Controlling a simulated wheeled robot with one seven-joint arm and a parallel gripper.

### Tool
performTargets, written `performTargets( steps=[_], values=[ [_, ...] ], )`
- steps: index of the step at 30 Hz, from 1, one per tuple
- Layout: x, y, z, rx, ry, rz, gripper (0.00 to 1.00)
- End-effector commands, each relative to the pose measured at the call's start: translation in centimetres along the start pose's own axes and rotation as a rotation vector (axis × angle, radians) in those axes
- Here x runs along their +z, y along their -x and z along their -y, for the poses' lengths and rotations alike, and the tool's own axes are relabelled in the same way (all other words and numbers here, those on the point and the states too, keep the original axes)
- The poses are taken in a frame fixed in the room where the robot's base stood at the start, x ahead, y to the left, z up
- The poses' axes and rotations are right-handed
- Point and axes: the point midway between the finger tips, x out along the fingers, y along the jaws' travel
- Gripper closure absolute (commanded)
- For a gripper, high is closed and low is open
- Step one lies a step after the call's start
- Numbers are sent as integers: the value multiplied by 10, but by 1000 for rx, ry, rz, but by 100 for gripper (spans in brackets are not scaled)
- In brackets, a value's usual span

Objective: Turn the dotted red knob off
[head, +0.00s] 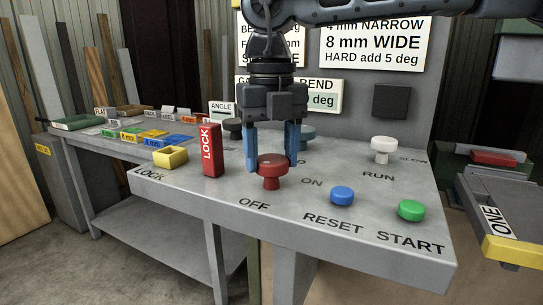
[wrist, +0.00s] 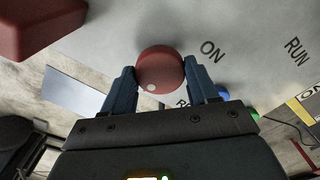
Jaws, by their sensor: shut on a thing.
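The red knob (head: 272,172) stands on the grey panel top, between the words OFF and ON. In the wrist view the red knob (wrist: 160,66) has a pale dot near its lower rim, toward my gripper's palm. The word ON lies to its right there; OFF is not visible in that view. My gripper (head: 271,160) comes down from above, with one blue finger on each side of the knob's head. In the wrist view my gripper (wrist: 161,80) is shut on the knob, with both fingers against its sides.
A red LOCK block (head: 211,150) stands left of the knob, with a yellow socket (head: 170,156) beyond it. A blue RESET button (head: 342,196) and a green START button (head: 411,210) are to the right. A white knob (head: 383,149) stands near RUN, and a blue-grey knob (head: 307,134) behind.

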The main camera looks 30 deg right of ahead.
Motion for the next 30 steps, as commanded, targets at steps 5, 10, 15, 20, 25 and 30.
performTargets(
  steps=[5, 10, 15, 20, 25, 30],
  values=[
    [0, 0, 0, 0, -11, -1, 72],
    [0, 0, 0, 0, -11, -1, 72],
    [0, 0, 0, 0, -10, 0, 36],
    [0, 0, 0, 0, -10, 0, 20],
    [0, 0, 0, 0, -9, 0, 16],
    [0, 3, 0, 0, -9, 1, 16]
  ],
)
